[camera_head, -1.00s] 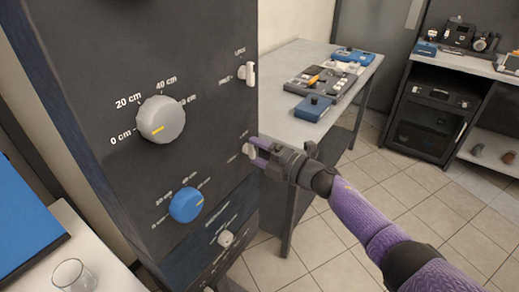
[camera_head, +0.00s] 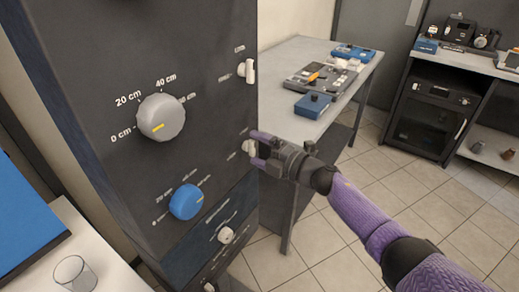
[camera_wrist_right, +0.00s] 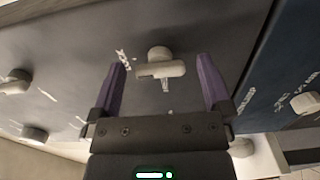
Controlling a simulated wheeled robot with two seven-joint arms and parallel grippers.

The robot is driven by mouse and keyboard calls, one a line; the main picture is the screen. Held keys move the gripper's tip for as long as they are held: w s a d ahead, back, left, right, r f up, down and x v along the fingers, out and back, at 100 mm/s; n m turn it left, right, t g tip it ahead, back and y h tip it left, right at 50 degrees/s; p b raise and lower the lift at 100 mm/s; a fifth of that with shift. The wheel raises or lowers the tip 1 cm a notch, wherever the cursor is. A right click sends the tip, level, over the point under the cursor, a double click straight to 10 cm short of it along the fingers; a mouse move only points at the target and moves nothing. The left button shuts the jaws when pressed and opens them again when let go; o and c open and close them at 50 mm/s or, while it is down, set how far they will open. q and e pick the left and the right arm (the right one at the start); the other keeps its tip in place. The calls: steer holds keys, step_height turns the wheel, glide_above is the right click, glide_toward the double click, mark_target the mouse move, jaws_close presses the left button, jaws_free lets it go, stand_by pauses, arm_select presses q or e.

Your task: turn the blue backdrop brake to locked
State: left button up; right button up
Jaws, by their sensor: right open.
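A small white lever (camera_head: 249,147) sits on the dark upright panel (camera_head: 110,60), level with my right gripper and up to the right of a blue dial (camera_head: 186,202). My right gripper (camera_head: 258,149) is open, with its purple fingers pointing at the panel around this lever. In the right wrist view the lever (camera_wrist_right: 160,69) has its bar lying across the picture between the two fingers, with a gap on each side. Its labels are too small to read. My left gripper is not in view.
Another white lever (camera_head: 250,71) sits higher on the panel, with a large grey dial (camera_head: 161,118) to its left. A white knob (camera_head: 226,235) is below. A glass (camera_head: 74,274) stands at bottom left. A table (camera_head: 300,55) with devices stands behind; tiled floor is clear at right.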

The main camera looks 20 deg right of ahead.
steer(key=p+v, duration=0.1)
steer(key=v, duration=0.9)
steer(key=shift+p, duration=0.35)
